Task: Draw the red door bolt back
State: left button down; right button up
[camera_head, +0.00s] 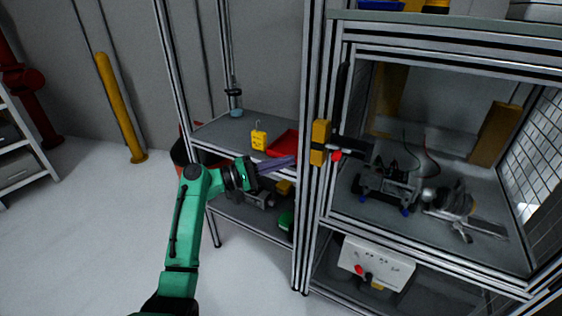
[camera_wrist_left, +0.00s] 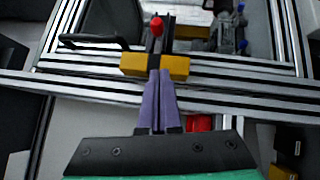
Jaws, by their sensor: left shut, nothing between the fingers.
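The door bolt has a red knob (camera_head: 337,155) on a dark bar beside a yellow block (camera_head: 320,141), mounted at the left post of the enclosure's door. In the left wrist view the red knob (camera_wrist_left: 156,27) stands just beyond the yellow block (camera_wrist_left: 178,66). My left gripper (camera_head: 292,160) comes in from the left, its purple fingers shut and empty, the tips at the yellow block and short of the knob. In the wrist view the fingertips (camera_wrist_left: 160,76) overlap the block; I cannot tell whether they touch it. My right gripper is not in view.
A metal-framed enclosure (camera_head: 430,235) on the right holds a small wheeled device (camera_head: 388,187). Left of it, a shelf (camera_head: 222,132) carries a yellow item (camera_head: 259,139) and a red tray (camera_head: 283,143). A white control box (camera_head: 376,262) sits below.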

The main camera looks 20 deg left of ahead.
pick_arm(q)
jog(key=p+x, duration=0.1)
jog(key=x, duration=0.5)
jog(key=shift+r, duration=0.1)
jog(key=d, duration=0.1)
jog(key=d+p, duration=0.1)
jog(key=d, duration=0.1)
jog(key=shift+s+d+r, duration=0.2)
jog(key=shift+s+r, duration=0.05)
jog(key=shift+r, duration=0.05)
jog(key=shift+d, duration=0.15)
jog(key=shift+f, duration=0.1)
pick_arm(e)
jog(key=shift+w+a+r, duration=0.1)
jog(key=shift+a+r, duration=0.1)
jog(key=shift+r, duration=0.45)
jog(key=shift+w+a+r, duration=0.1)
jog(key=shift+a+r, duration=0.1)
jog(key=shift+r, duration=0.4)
pick_arm(q)
jog(key=d+p, duration=0.1)
jog(key=d, duration=0.2)
jog(key=shift+s, duration=0.1)
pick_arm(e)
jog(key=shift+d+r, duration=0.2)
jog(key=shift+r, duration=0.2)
